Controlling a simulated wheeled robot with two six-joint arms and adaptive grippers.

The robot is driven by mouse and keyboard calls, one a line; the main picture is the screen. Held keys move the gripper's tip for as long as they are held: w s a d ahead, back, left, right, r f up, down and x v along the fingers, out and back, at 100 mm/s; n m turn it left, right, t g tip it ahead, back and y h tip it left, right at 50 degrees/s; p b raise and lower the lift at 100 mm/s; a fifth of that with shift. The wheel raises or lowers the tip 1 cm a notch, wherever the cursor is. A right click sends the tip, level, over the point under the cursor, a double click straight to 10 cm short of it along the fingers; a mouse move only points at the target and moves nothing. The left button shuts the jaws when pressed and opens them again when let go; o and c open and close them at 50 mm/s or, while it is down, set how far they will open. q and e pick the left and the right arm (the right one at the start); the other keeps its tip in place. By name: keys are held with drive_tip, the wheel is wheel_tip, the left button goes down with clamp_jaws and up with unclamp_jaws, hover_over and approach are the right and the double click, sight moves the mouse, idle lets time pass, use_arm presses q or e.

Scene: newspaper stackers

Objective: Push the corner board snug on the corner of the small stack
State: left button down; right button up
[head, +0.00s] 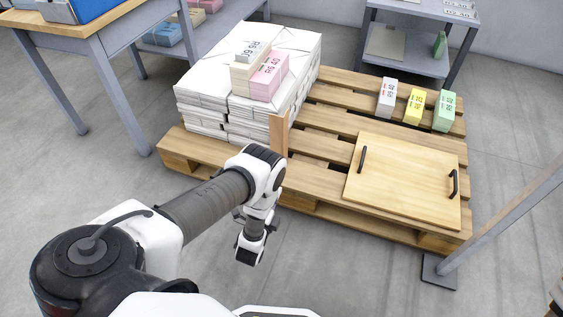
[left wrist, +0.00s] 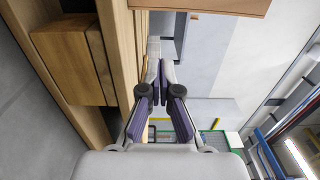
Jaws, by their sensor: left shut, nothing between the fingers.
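The small stack of white newspaper bundles (head: 206,82) sits on the left part of the wooden pallet (head: 330,180). The brown corner board (head: 278,134) stands upright at the stack's near right corner. From this angle I cannot tell whether it touches the papers all along its length. My left gripper (head: 249,250) is in front of the pallet's near edge, apart from the board. Its fingers are shut and empty in the left wrist view (left wrist: 165,75). A brown wooden surface crosses the top of that view, and I cannot tell what it is. My right gripper is out of view.
White, yellow (head: 414,106) and green blocks stand at the pallet's back right. A wooden panel with black handles (head: 405,180) lies on its right part. A grey post (head: 500,222) stands at the right.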

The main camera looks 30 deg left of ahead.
use_arm(q)
drive_tip(key=b+x, duration=0.1)
drive_tip(key=x, duration=0.2)
drive_tip(key=f+b+x, duration=0.1)
drive_tip(key=b+x, duration=0.3)
drive_tip(key=x, duration=0.1)
drive_tip(key=shift+w+a+f, duration=0.2)
drive_tip(key=shift+w+f, duration=0.05)
drive_tip(key=shift+w, duration=0.1)
drive_tip(key=w+a+b, duration=0.2)
drive_tip(key=a, duration=0.1)
drive_tip(key=shift+w+r, duration=0.1)
drive_tip(key=shift+w+a+r, duration=0.15)
drive_tip(key=shift+a+r, duration=0.05)
drive_tip(key=shift+a, duration=0.05)
drive_tip(key=w+a, duration=0.1)
drive_tip(key=w+a+b, duration=0.1)
drive_tip(key=a, duration=0.1)
drive_tip(key=shift+a, duration=0.25)
drive_tip(key=shift+d, duration=0.1)
